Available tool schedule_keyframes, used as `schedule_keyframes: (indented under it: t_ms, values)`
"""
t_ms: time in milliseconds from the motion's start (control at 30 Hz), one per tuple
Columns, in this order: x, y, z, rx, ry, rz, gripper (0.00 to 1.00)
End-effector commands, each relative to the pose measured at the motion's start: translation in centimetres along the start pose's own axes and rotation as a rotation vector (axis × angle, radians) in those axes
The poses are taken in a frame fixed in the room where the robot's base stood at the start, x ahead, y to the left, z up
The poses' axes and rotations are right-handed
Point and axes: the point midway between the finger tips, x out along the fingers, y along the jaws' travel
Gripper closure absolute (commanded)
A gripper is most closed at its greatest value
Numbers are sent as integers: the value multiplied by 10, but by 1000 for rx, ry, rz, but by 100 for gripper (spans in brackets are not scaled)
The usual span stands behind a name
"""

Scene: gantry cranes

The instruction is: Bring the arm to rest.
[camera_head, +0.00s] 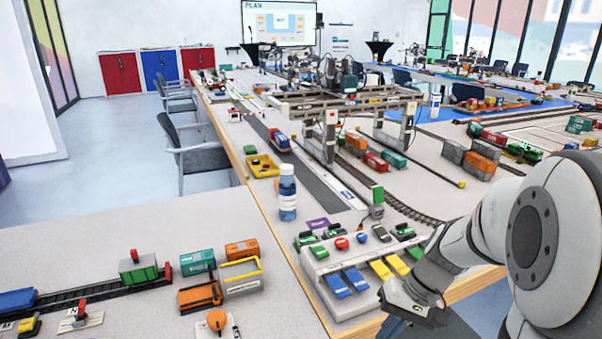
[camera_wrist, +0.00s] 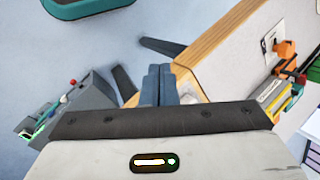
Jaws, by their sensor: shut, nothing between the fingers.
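My arm (camera_head: 535,225) enters the head view from the right edge and reaches left and down in front of the table's near edge. My gripper (camera_head: 392,328) hangs at its end near the bottom of the picture, partly cut off, just right of the white control panel. In the wrist view my gripper (camera_wrist: 158,84) shows as two blue-grey fingers pressed together with nothing between them. Blue-grey floor and a wooden table edge lie beyond the fingertips.
The white control panel (camera_head: 343,277) with blue and yellow pedals stands close to my gripper. A blue bottle (camera_head: 288,192) stands behind it. A model gantry crane (camera_head: 331,120) spans the tracks further back. In the wrist view, orange and yellow items (camera_wrist: 287,72) lie on the table at right.

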Motion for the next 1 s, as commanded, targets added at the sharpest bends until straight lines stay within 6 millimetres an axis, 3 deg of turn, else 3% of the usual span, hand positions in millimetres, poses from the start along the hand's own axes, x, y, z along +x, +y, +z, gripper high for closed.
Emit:
schedule_keyframes:
  t_ms: [33, 100, 400, 600, 1000]
  values:
    - [-26, -18, 15, -27, 26, 59, 100]
    - [-46, -30, 31, -50, 62, 135, 100]
    - [-116, -66, 83, -135, 274, 370, 100]
    - [-131, -73, 95, -157, 349, 419, 100]
    - [-132, -73, 96, -158, 355, 423, 100]
